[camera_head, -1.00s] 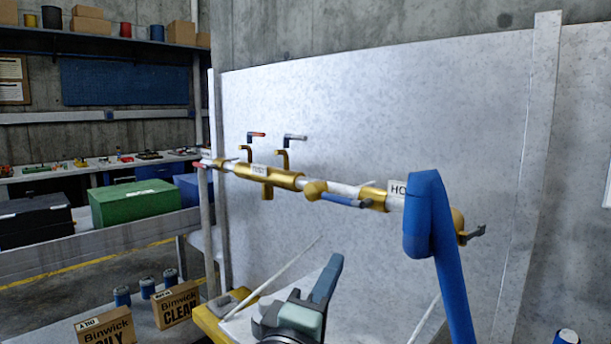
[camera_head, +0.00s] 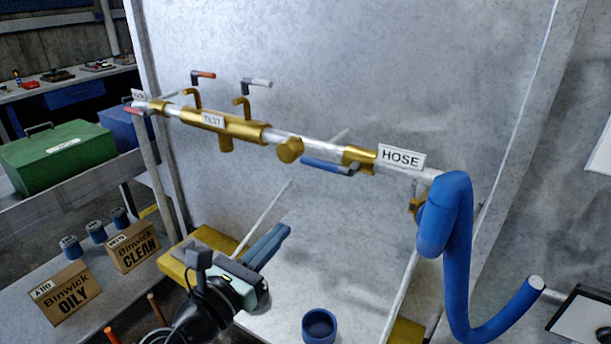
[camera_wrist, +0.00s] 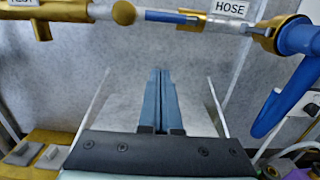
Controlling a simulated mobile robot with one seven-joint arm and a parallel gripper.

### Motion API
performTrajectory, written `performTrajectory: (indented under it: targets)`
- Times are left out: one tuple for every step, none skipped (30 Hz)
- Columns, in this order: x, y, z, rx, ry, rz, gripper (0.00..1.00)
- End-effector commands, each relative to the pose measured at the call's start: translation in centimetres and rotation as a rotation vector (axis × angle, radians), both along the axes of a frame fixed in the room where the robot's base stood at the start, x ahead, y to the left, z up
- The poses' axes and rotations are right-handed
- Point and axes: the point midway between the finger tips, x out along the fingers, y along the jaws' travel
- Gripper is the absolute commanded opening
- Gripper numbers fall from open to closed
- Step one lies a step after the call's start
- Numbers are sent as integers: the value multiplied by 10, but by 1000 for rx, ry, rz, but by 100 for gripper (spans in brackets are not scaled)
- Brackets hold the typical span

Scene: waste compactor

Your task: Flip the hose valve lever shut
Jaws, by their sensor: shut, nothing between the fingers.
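The hose valve is a brass fitting on the horizontal pipe, with a round brass knob (camera_head: 290,150) and a blue lever (camera_head: 322,164). The lever lies roughly along the pipe, left of the HOSE sign (camera_head: 401,157). In the wrist view the lever (camera_wrist: 170,17) is at the top, above my fingers. My gripper (camera_head: 284,230) is shut and empty, below and left of the lever and apart from it. Its long blue fingers (camera_wrist: 160,74) lie together in the wrist view, pointing up toward the pipe.
A thick blue hose (camera_head: 455,260) hangs from the pipe's right end. Two small levered taps stand above the TEST sign (camera_head: 213,120). A blue cup (camera_head: 319,325) is below. Binwick boxes (camera_head: 66,293) and a green case (camera_head: 58,152) are left. A pale panel stands behind the pipe.

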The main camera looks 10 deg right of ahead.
Motion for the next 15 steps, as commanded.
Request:
performTrajectory:
  targets:
    - [0, 0, 0, 1, -1, 0, 0]
    - [0, 0, 0, 1, -1, 0, 0]
    - [1, -1, 0, 1, -1, 0, 0]
    - [1, -1, 0, 2, -2, 0, 0]
    - [2, -3, 1, 2, -2, -1, 0]
    - [4, -5, 1, 2, -2, -1, 0]
    - [7, -7, 1, 3, -3, -2, 0]
    - [9, -10, 1, 3, -3, -2, 0]
    - [13, -15, 2, 3, -3, -3, 0]
    - [17, -19, 2, 4, -3, -4, 0]
    - [21, -23, 2, 4, -3, -3, 0]
    - [27, -28, 3, 5, -4, -3, 0]
    - [32, -33, 3, 5, -4, -3, 0]
    - [36, -38, 4, 6, -3, -4, 0]
    - [43, -44, 4, 5, -4, -3, 0]
